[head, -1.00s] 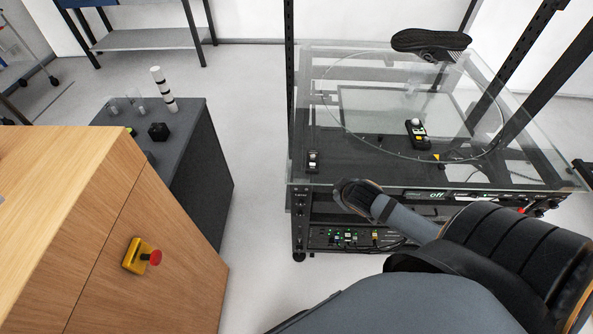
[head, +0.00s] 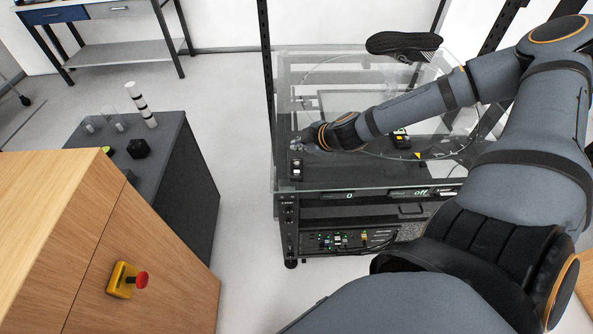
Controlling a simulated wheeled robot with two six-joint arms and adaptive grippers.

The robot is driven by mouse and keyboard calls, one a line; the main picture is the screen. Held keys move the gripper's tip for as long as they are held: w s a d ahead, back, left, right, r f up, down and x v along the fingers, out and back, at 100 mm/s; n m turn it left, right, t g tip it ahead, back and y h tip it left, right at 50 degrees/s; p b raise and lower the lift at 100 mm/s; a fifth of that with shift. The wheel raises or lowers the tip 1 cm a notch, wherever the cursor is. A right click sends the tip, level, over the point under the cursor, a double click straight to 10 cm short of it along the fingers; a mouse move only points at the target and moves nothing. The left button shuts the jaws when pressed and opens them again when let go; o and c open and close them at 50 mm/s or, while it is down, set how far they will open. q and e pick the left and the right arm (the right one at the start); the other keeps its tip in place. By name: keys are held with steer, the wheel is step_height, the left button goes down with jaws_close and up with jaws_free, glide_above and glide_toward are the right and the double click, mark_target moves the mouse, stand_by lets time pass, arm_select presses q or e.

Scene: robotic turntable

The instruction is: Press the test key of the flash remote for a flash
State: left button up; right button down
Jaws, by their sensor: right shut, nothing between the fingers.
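A small black device with pale parts (head: 297,169), possibly the flash remote, sits at the left front corner of the turntable frame. My right gripper (head: 297,144) is shut and empty, just behind this device in the picture, with a small visible gap. Its fingertips are small in the view and the test key cannot be made out. A second black device with a yellow part (head: 401,141) lies further right, partly behind my right arm. My left gripper is not in view.
A black shoe (head: 403,44) rests on the glass turntable (head: 330,72). Dark uprights stand around the turntable. A rack unit with an "off" display (head: 421,191) is below. At left are a grey cabinet (head: 180,185) and a wooden box with a red button (head: 141,279). Floor between is clear.

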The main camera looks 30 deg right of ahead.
stand_by(0.3)
steer(key=b, duration=0.8)
glide_above(298, 174)
step_height(298, 174, down, 8)
steer(key=shift+w+d+f, duration=0.1)
steer(key=shift+f+b, duration=0.35)
stand_by(0.6)
steer(key=shift+f+b, duration=0.35)
steer(key=shift+b, duration=0.1)
steer(key=shift+f+b, duration=0.4)
steer(key=shift+b, duration=0.05)
stand_by(0.4)
steer(key=shift+r, duration=0.1)
steer(key=shift+r+p, duration=0.75)
steer(key=shift+p, duration=0.05)
